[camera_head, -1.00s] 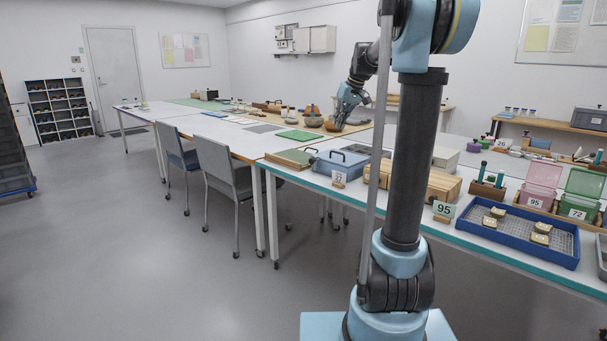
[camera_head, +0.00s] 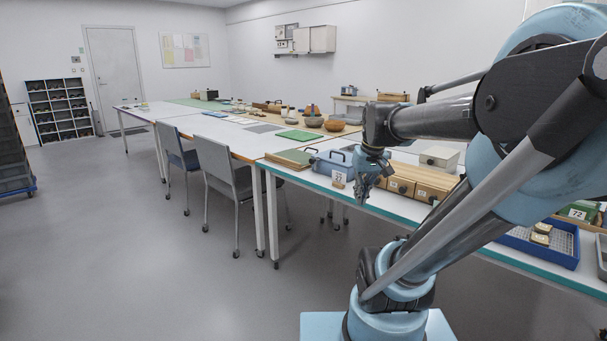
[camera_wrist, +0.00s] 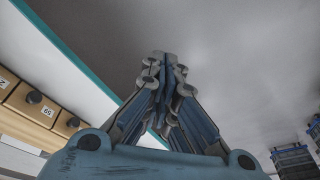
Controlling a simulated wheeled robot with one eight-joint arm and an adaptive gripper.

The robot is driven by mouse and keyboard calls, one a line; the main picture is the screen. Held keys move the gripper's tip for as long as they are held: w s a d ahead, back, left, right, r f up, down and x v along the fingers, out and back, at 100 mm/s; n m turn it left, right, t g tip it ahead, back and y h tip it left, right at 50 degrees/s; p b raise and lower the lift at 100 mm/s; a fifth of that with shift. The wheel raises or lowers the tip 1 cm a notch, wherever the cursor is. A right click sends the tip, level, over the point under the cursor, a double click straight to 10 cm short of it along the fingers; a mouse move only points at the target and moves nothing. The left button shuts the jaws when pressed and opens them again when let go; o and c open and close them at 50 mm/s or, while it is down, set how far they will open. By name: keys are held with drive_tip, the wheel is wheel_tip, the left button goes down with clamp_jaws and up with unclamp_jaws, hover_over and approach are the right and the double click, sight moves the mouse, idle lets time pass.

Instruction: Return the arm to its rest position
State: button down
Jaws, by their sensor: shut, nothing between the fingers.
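My gripper (camera_head: 361,200) hangs pointing down in the head view, in front of the near table's teal edge. In the wrist view my gripper (camera_wrist: 163,62) has its fingers drawn together with nothing between them. The floor (camera_wrist: 235,70) lies beyond the fingertips there. My arm is folded back toward my body, its thick links filling the right of the head view and hiding part of the table.
The near table (camera_head: 285,172) carries a blue box (camera_head: 330,163), wooden drawers (camera_head: 402,187) and a blue tray (camera_head: 560,250). Two bowls (camera_head: 313,122) (camera_head: 334,126) stand further back. Grey chairs (camera_head: 222,170) stand left of the table. The floor (camera_head: 110,240) at left is clear.

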drive_tip(key=s+d+f+m+h, duration=0.1)
drive_tip(key=s+d+f, duration=0.1)
drive_tip(key=s+f, duration=0.9)
drive_tip(key=shift+s+f, duration=0.2)
drive_tip(key=shift+f, duration=0.15)
